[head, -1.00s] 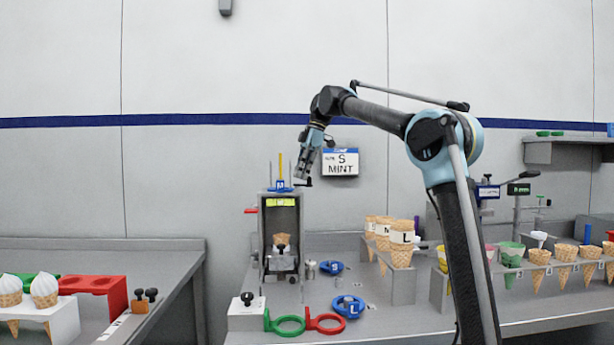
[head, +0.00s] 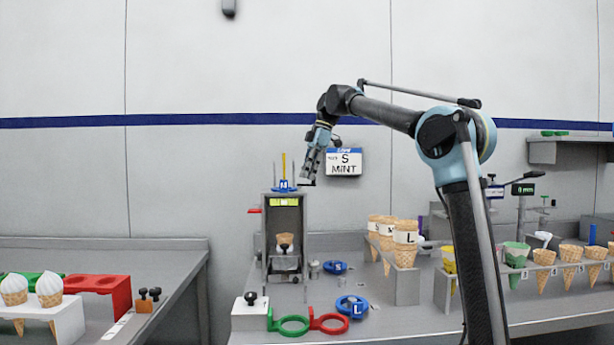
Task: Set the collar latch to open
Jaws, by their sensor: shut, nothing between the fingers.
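My gripper (head: 307,180) is shut and empty. It points down, just above and to the right of the top of a tall grey stand. A blue collar marked M (head: 284,188) sits on that top, with a yellow post and thin rods rising from it. The stand (head: 268,235) has an open front, a yellow-green label near its top and a small cone (head: 285,240) inside. A small red tab (head: 254,211) sticks out at its upper left. I cannot tell for sure which part is the collar latch or how it is set. A gap between gripper and stand is hard to judge.
Blue rings marked S (head: 335,267) and L (head: 351,306) lie on the bench. Green (head: 289,325) and red (head: 329,322) rings stand out at its front edge beside a white block (head: 249,315). Cone racks (head: 405,285) fill the right; the wall sign (head: 344,163) is behind my gripper.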

